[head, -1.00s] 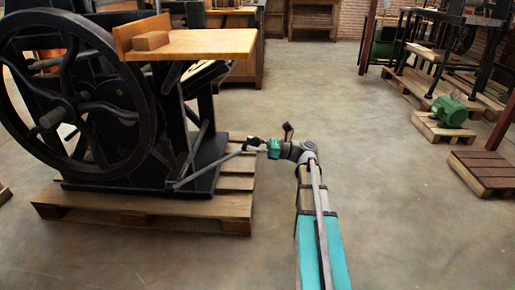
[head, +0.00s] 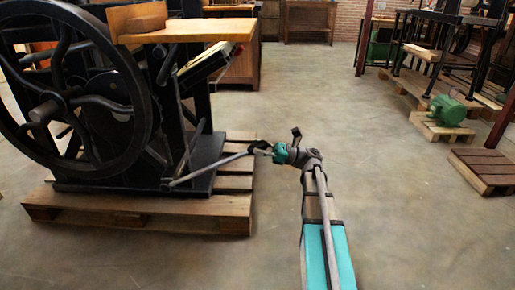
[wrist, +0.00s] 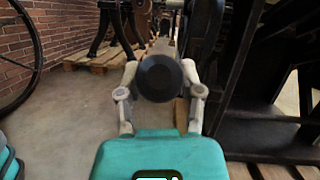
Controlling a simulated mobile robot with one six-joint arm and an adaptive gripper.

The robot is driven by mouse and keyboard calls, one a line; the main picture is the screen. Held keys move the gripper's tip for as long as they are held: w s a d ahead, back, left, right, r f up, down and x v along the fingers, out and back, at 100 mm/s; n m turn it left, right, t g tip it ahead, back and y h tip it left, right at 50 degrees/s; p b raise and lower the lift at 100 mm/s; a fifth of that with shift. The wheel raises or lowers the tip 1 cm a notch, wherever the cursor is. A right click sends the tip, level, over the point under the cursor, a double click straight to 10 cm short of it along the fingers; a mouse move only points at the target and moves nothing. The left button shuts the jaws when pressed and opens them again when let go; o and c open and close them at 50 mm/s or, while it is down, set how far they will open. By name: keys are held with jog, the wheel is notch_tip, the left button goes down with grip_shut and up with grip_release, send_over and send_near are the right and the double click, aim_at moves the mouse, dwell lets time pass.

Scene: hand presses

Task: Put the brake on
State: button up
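The large black hand press (head: 78,95) with its spoked flywheel stands at the left on a pallet. A long grey lever (head: 208,168), which looks like the brake lever, slopes up to the right from the press's base. My gripper (head: 261,149) is at the lever's far right end, above the pallet's edge. In the wrist view a round dark knob (wrist: 160,77) sits between my two fingers, which touch or nearly touch its sides. My gripper appears shut on it. The knob hides the shaft behind it.
The wooden pallet (head: 140,219) lies under the press, with a wooden feed board (head: 200,30) above. Open concrete floor lies right of my arm. A green motor (head: 447,110) and a small pallet (head: 487,170) stand farther right.

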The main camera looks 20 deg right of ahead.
jog(key=o, duration=0.5)
jog(key=shift+r, duration=0.15)
jog(key=shift+c, duration=0.4)
